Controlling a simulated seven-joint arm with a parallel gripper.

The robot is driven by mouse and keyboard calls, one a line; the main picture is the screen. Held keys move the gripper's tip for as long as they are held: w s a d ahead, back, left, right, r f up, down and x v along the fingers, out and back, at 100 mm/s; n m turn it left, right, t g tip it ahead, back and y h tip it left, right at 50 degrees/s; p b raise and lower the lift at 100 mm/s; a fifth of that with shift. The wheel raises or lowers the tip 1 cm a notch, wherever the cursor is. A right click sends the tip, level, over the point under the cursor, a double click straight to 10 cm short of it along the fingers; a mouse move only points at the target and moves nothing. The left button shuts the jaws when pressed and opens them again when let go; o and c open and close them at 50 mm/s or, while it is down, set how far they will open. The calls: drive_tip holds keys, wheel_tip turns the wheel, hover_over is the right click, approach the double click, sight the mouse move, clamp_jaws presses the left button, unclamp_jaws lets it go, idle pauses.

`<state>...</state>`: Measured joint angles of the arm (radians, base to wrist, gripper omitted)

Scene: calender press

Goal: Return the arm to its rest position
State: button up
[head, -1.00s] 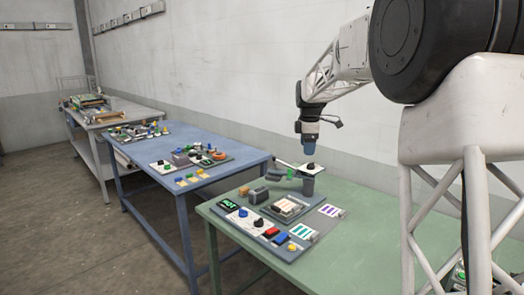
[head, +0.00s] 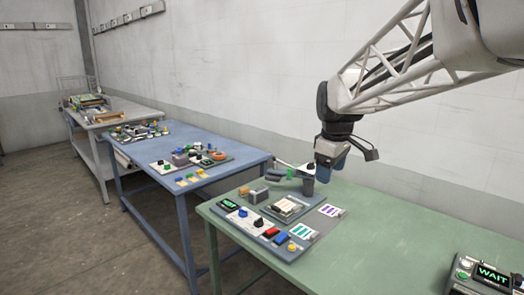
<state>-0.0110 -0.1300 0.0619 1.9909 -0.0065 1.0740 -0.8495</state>
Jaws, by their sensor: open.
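My gripper (head: 330,168) hangs from the end of my white lattice arm, above the green table (head: 385,222). The finger gap is too small to make out clearly. The panel carries a small display with green text (head: 229,205), dark knobs, and red, blue and yellow buttons. A grey post (head: 308,187) at its back is partly hidden beside my gripper.
A second panel (head: 487,277) with a display reading WAIT stands at the table's right front corner. The green table between the panels is clear. A blue table (head: 215,143) and a grey table (head: 112,112), both with devices, stand to the left. A white wall is behind.

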drive_tip(key=s+f+m, duration=0.3)
drive_tip(key=s+f, duration=0.1)
drive_tip(key=s, duration=0.6)
drive_tip(key=s+f+m, duration=0.3)
drive_tip(key=s, duration=0.8)
drive_tip(key=s+d+f+m+t, duration=0.1)
drive_tip(key=s+f+m, duration=0.3)
drive_tip(key=s, duration=0.6)
drive_tip(key=shift+s+f, duration=0.25)
drive_tip(key=shift+f, duration=0.05)
